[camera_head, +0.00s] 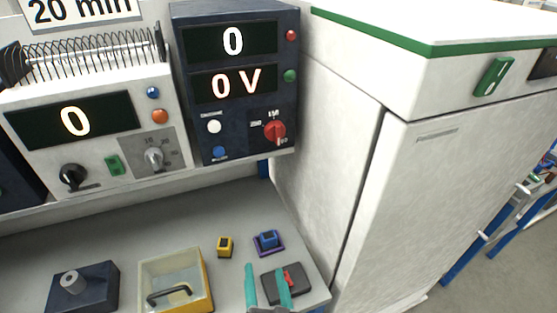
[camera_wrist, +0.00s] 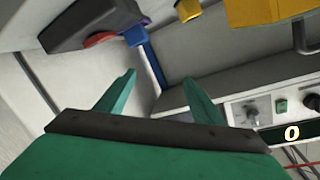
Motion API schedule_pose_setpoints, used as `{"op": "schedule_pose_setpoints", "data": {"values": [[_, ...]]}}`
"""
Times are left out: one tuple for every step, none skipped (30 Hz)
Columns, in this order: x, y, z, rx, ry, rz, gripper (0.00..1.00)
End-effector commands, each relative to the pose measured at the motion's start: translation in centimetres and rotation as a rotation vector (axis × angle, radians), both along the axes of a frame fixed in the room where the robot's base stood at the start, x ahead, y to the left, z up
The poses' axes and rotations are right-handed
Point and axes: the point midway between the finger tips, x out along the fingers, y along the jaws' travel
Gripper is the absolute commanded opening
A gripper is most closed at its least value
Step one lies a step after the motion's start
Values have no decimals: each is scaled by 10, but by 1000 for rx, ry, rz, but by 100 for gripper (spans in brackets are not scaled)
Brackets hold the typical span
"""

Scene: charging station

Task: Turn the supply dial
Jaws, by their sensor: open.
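The dark supply unit (camera_head: 235,105) stands on the shelf with displays reading 0 and 0 V. Its red dial (camera_head: 273,131) sits at the lower right of its face, with a printed scale around it. A paler unit (camera_head: 90,100) beside it has a grey dial (camera_head: 154,158); this dial also shows in the wrist view (camera_wrist: 253,112). My gripper (camera_head: 266,268) is open and empty, low at the front right of the bench, well below and apart from both dials. Its green fingers (camera_wrist: 159,77) show spread in the wrist view, where the red dial is not seen.
Under the gripper lies a dark box with a red part (camera_head: 296,284). Blue (camera_head: 268,240) and yellow (camera_head: 225,246) blocks, a yellow bin (camera_head: 205,278) and a dark block (camera_head: 85,290) are on the bench. A white cabinet (camera_head: 430,190) closes the right side.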

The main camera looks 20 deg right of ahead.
Motion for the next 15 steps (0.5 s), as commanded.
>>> {"op": "schedule_pose_setpoints", "data": {"values": [[14,-10,16,18,-23,-3,61],[21,-15,23,30,-31,-3,61],[30,-21,33,48,-40,0,61],[36,-25,41,59,-48,3,61],[42,-30,50,70,-57,5,61],[50,-35,61,85,-66,11,61],[55,-40,70,94,-73,15,61],[60,-44,79,103,-80,21,61],[67,-49,91,113,-89,28,61],[71,-53,101,120,-97,33,61],[75,-57,110,126,-102,40,61],[80,-63,123,133,-110,49,61],[84,-67,133,138,-117,56,61],[87,-70,143,141,-121,63,61],[90,-75,157,144,-127,72,61]]}}
